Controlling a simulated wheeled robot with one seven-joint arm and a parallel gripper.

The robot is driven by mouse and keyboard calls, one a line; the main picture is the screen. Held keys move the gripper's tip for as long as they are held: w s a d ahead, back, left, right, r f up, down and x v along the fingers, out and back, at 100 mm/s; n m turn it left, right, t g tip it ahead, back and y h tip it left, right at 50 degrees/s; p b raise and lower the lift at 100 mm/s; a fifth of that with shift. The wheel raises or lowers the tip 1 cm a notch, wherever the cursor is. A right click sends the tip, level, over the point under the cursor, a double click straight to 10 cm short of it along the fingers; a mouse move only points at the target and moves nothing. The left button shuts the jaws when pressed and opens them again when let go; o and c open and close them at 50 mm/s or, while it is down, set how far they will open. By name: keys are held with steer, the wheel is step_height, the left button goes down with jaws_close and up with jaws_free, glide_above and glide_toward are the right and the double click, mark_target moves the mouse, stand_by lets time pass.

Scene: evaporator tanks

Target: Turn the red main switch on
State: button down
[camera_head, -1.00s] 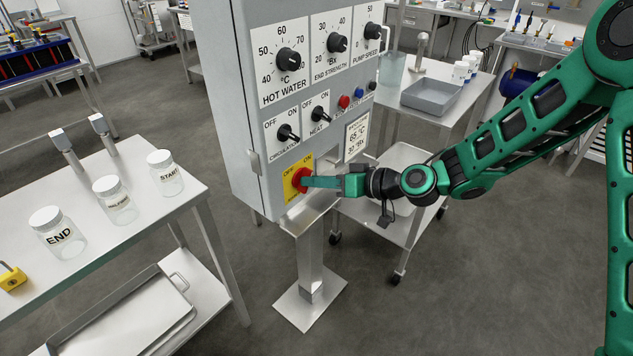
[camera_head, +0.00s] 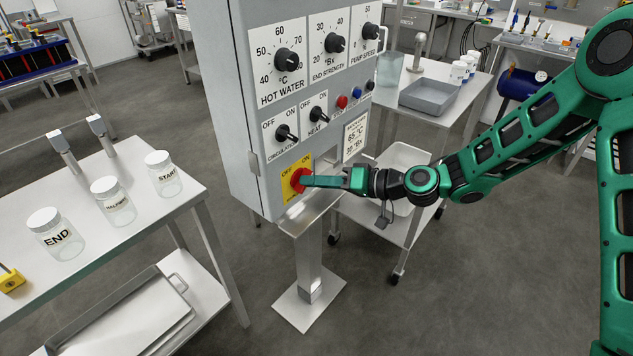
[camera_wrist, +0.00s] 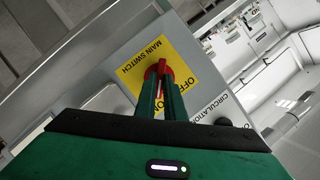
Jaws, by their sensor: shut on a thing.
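The red main switch (camera_head: 299,180) is a round knob on a yellow plate (camera_head: 288,194) marked OFF and ON, low on the front of the grey control cabinet. It also shows in the wrist view (camera_wrist: 161,67), where the plate reads MAIN SWITCH. My gripper (camera_head: 308,181) reaches it from the right, and its two green fingers (camera_wrist: 160,88) are shut on the knob's raised grip. The fingers hide part of the knob. I cannot tell exactly which mark the grip points to.
The cabinet (camera_head: 238,130) carries black dials and the circulation (camera_head: 286,133) and heat (camera_head: 316,114) knobs above the switch. A table with labelled jars (camera_head: 115,202) stands left. A cart (camera_head: 402,212) stands behind my wrist. Grey floor is open in front.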

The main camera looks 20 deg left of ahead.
steer(key=shift+w+d+f, duration=0.1)
steer(key=shift+w, duration=0.05)
steer(key=c, duration=1.8)
jaws_free()
steer(key=shift+c, duration=0.2)
steer(key=v, duration=1)
steer(key=shift+d, duration=0.35)
